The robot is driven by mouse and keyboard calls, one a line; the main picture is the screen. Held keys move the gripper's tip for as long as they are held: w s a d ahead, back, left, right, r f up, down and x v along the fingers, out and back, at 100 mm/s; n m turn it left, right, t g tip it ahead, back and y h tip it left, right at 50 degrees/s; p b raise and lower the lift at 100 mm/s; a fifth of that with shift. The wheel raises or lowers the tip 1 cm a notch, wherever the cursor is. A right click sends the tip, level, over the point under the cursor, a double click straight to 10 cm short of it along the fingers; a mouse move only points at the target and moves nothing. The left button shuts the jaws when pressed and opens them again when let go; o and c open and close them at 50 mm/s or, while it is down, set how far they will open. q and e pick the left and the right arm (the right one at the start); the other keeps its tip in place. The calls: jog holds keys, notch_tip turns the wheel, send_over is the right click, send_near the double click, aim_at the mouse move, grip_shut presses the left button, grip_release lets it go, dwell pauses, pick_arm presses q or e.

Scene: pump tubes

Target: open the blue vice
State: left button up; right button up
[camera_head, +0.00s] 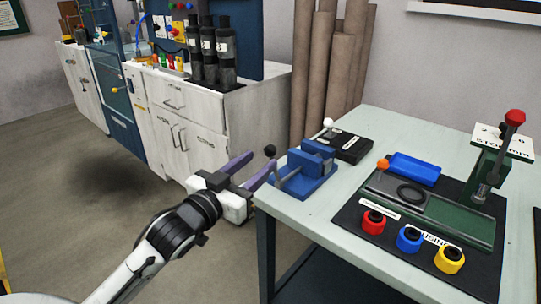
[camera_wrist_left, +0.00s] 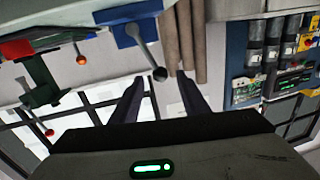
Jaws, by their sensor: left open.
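The blue vice (camera_head: 305,172) stands at the left corner of the pale table. I cannot tell whether a finger touches the handle. My right gripper is not in view.
A black box (camera_head: 352,147) lies behind the vice on the table (camera_head: 385,122). A green press (camera_head: 490,165) and red, blue and yellow rings (camera_head: 410,238) are on a dark mat to the right. A white cabinet (camera_head: 215,130) stands at the left. The floor between is clear.

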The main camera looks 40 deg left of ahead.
aim_at(270, 153)
pick_arm(q)
jog(key=w, duration=0.6)
jog(key=shift+w+a+f, duration=0.1)
jog(key=shift+w+a, duration=0.1)
grip_shut()
